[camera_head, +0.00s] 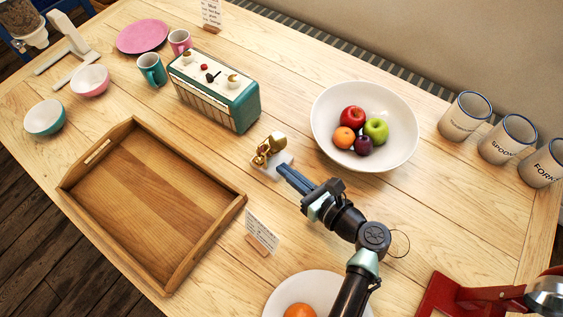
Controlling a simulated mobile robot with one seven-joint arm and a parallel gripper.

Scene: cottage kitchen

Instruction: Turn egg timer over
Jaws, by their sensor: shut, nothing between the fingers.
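The egg timer (265,149) seems to be the small gold piece standing on a pale base (279,164) near the middle of the wooden table. It is small in the picture, so its exact parts and which way up it is are hard to tell. My gripper (281,172) is shut and empty. Its fingertips point up and left and lie just below the pale base in the picture; I cannot tell whether they touch it.
A white fruit bowl (394,105) stands right of the timer, and a teal radio-like box (243,111) stands up and left. A wooden tray (233,207) lies left, a small card (262,231) below. A white plate (279,289) and a red stand (438,297) are in front.

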